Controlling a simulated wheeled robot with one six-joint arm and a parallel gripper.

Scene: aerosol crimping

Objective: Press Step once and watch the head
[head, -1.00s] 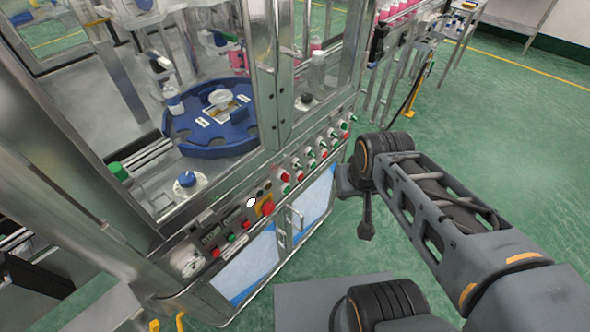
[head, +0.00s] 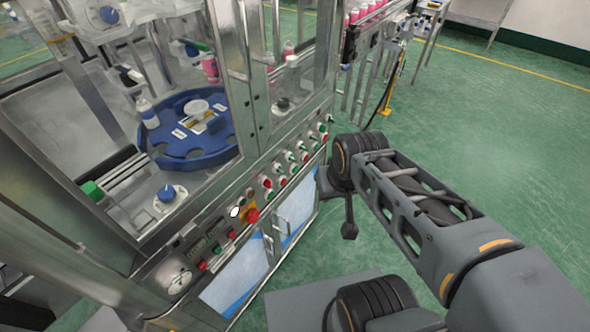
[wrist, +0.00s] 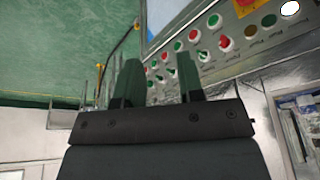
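A blue turntable (head: 165,163) sits behind the machine frame, with a white bottle (head: 147,112) at its edge. A red emergency stop (head: 252,215) on yellow stands out from the panel. Metal posts (head: 247,70) front the machine. Green floor (head: 470,130) is open to the right.

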